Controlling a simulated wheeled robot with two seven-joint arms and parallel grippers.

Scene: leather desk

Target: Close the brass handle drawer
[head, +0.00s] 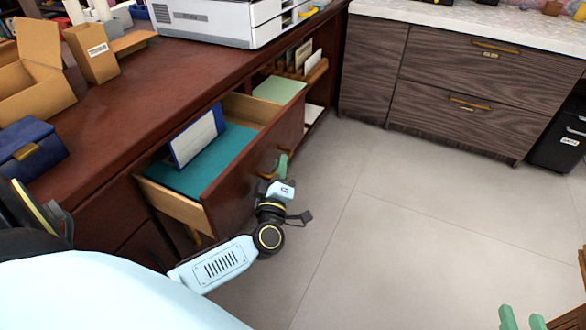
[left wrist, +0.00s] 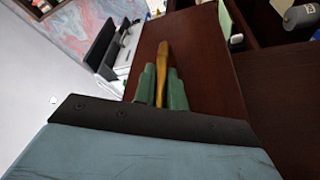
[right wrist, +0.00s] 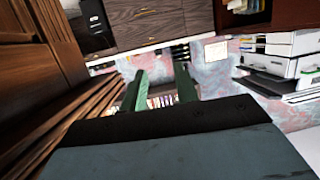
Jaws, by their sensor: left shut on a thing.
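The brass handle drawer (head: 250,168) is pulled out from the dark red desk, with its wooden sides and teal lining showing. A blue and white folder (head: 197,137) stands inside it. The brass handle (left wrist: 162,70) is on the drawer's front, between the green fingers of my left gripper (left wrist: 162,90) in the left wrist view. In the head view my left gripper (head: 281,168) is at the drawer front, shut on the handle. My right gripper (head: 523,318) is at the bottom right of the head view. Its green fingers stand apart and empty in the right wrist view (right wrist: 160,90).
The desk top (head: 130,100) holds open cardboard boxes (head: 32,68), a blue box (head: 30,148) and a printer (head: 228,20). An open shelf (head: 315,75) is beyond the drawer. A grey wood cabinet (head: 450,85) stands at the back. The tiled floor (head: 400,210) is clear.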

